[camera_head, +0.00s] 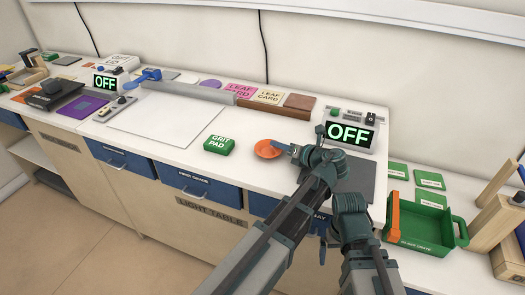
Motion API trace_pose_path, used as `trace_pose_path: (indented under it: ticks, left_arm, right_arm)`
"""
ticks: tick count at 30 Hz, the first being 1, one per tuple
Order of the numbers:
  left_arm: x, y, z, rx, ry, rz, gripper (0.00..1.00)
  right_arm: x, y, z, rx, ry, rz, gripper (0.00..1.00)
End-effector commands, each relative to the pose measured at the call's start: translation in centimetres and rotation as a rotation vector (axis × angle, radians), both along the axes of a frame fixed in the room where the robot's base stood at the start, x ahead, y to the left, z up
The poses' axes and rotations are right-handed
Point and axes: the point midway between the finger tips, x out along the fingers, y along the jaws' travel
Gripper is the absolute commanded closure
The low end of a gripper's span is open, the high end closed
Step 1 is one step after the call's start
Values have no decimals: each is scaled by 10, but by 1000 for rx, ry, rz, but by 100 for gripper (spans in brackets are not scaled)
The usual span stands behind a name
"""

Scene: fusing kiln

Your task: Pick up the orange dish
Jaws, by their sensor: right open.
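The orange dish (267,149) is small and round and sits on the white worktop, right of the green grit pad (219,145). My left gripper (281,148) is at the dish's right edge, its tip overlapping the rim. My own wrist hides much of this gripper, so I cannot tell whether its fingers are apart or closed on the rim. The dish looks level and seems to rest on the worktop. My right gripper (323,246) points down in front of the drawers, well away from the dish, open; its fingers show only small and dark.
A dark grey mat (356,180) and an OFF display (349,135) lie right of the dish. A green crate (420,228) with an orange bar stands at the right. A white sheet (165,118) lies left. Card stacks and a brown block (299,102) stand behind.

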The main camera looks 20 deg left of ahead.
Motion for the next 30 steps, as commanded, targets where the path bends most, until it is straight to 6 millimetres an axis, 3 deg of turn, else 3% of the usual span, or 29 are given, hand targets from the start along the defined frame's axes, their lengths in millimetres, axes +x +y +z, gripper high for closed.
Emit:
trace_pose_path:
  ticks: [4, 7, 8, 23, 30]
  left_arm:
    - [0, 0, 0, -1, 1, 1, 81]
    - [0, 0, 0, -1, 1, 1, 99]
    - [0, 0, 0, -1, 1, 1, 100]
    - [0, 0, 1, -2, 0, 1, 100]
    - [0, 1, 13, -2, 0, 1, 100]
  right_arm:
    - [0, 0, 1, 0, 0, 0, 0]
    - [0, 0, 1, 0, 0, 0, 0]
    - [0, 0, 1, 0, 0, 0, 0]
    - [0, 0, 1, 0, 0, 0, 0]
    - [0, 0, 13, 0, 0, 0, 0]
